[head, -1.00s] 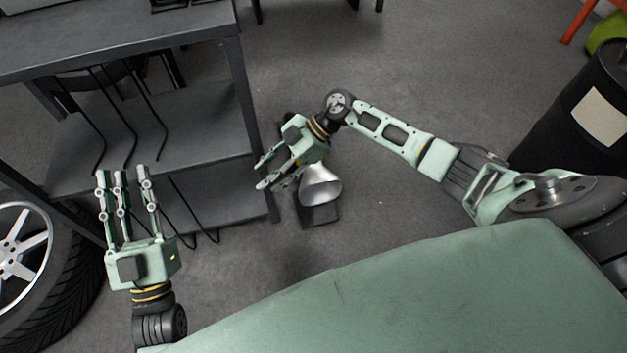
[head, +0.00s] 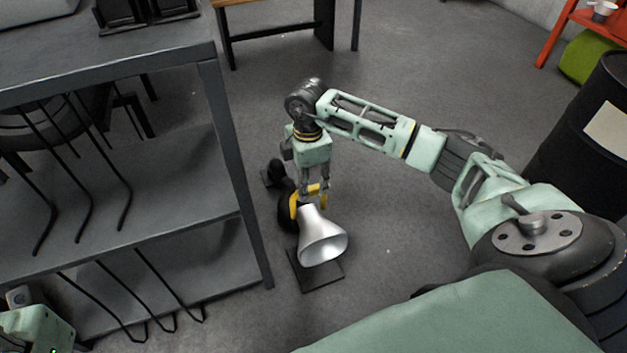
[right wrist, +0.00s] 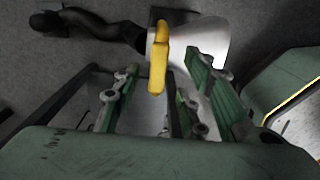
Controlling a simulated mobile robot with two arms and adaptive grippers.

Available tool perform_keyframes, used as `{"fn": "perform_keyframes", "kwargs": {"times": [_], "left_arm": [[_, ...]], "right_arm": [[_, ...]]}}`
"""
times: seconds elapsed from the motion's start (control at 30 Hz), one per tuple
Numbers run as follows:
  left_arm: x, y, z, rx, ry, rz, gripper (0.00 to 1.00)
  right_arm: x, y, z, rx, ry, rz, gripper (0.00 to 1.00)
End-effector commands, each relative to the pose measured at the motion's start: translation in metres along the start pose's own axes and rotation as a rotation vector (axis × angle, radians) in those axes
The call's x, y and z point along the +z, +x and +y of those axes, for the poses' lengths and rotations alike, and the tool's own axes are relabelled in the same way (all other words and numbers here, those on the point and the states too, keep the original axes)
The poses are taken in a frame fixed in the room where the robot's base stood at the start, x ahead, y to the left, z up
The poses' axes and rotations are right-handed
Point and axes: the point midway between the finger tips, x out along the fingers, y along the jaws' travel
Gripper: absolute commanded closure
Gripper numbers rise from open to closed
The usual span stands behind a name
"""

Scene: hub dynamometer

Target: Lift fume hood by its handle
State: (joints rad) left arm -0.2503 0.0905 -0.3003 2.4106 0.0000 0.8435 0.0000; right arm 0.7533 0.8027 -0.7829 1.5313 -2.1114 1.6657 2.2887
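The fume hood (head: 323,243) is a silver cone on a flat dark base, with a black hose (head: 281,180) behind it and a yellow handle (head: 295,205). My right gripper (head: 315,190) points down at the handle, just above the cone. In the right wrist view the yellow handle (right wrist: 158,60) stands between the spread fingers, with the silver cone (right wrist: 205,42) behind it. The fingers look open; no firm grip shows. My left gripper (head: 38,328) is cut off at the lower left corner, and its fingers are out of view.
A dark metal shelf (head: 165,210) with bent black rods stands close on the left; its post is near the hood. A black barrel (head: 590,150) stands on the right. A bench (head: 290,35) is at the back. The floor between hood and barrel is mostly clear.

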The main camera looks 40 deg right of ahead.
Motion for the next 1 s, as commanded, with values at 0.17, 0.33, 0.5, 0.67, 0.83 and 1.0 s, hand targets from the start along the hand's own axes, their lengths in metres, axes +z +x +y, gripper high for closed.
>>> {"fn": "perform_keyframes", "kwargs": {"times": [0.17, 0.33, 0.5, 0.67, 0.83, 1.0], "left_arm": [[0.001, 0.003, 0.001, 0.018, 0.006, 0.048, 0.71], [0.002, 0.008, 0.001, 0.025, 0.008, 0.061, 0.71], [0.002, 0.009, 0.001, 0.026, 0.009, 0.061, 0.71], [0.002, 0.009, 0.001, 0.025, 0.008, 0.061, 0.71], [0.002, 0.009, 0.002, 0.025, 0.008, 0.061, 0.71], [0.002, 0.009, 0.002, 0.025, 0.008, 0.061, 0.71]], "right_arm": [[-0.001, 0.028, 0.001, -0.003, 0.000, 0.000, 0.61], [-0.001, 0.036, 0.002, -0.001, 0.000, 0.000, 0.61], [-0.001, 0.035, 0.002, -0.001, -0.001, 0.001, 0.61], [-0.001, 0.035, 0.002, -0.001, -0.001, 0.001, 0.71], [-0.001, 0.035, 0.002, -0.001, -0.001, 0.001, 0.86], [-0.001, 0.035, 0.002, -0.001, -0.001, 0.001, 1.00]]}}
